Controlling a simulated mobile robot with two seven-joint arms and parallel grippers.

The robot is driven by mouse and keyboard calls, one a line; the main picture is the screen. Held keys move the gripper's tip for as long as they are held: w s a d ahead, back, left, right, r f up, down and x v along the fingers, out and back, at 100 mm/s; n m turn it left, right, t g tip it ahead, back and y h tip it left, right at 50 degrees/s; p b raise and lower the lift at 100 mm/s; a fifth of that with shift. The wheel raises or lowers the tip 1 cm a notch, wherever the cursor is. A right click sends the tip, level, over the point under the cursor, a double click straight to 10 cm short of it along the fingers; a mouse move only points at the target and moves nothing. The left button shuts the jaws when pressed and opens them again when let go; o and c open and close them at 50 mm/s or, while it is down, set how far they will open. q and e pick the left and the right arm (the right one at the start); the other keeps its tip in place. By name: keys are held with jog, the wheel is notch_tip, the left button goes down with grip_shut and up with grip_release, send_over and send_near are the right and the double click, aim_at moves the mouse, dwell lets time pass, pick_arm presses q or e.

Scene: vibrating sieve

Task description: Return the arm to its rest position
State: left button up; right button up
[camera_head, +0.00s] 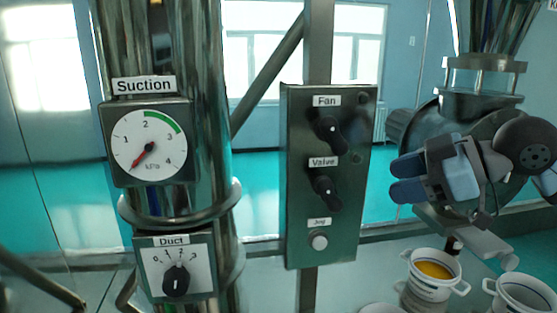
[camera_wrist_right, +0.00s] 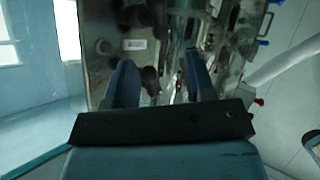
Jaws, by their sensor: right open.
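My right gripper (camera_head: 402,178) is at the right of the head view, with its two blue fingers pointing left toward the control panel (camera_head: 300,235). The fingers are apart and empty, and a clear gap lies between them and the panel. In the right wrist view the open fingers (camera_wrist_right: 158,85) point at a metal panel with dark knobs. The panel carries a Fan knob (camera_head: 330,132), a Valve knob (camera_head: 325,189) and a pale Jog button (camera_head: 319,242). My left gripper is not in view.
A metal column (camera_head: 205,120) at left carries the Suction gauge (camera_head: 149,147), its red needle at lower left, and the Duct dial (camera_head: 176,281). A round metal machine body stands behind my right gripper. White pots (camera_head: 431,288) stand below it, one holding yellow material.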

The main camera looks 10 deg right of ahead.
jog(key=s+a+f+m+h, duration=0.2)
jog(key=s+a+f+m, duration=0.1)
jog(key=f, duration=1.1)
jog(key=s+a+f+m+h, duration=0.1)
jog(key=s+a+f+m, duration=0.1)
jog(key=f, duration=1.2)
jog(key=s+d+f+m+g+h, duration=0.2)
jog(key=s+d+f+m+h, duration=0.15)
jog(key=s+f, duration=0.55)
jog(key=s+d+f+m+g+h, duration=0.2)
jog(key=s+f+m+h, duration=0.15)
jog(key=s+f, duration=0.45)
jog(key=w+a+f+t+y, duration=0.3)
jog(key=a+f+t, duration=0.3)
jog(key=f, duration=0.5)
jog(key=shift+w+f+n+t, duration=0.3)
jog(key=shift+w+t, duration=0.4)
jog(key=shift+a, duration=0.1)
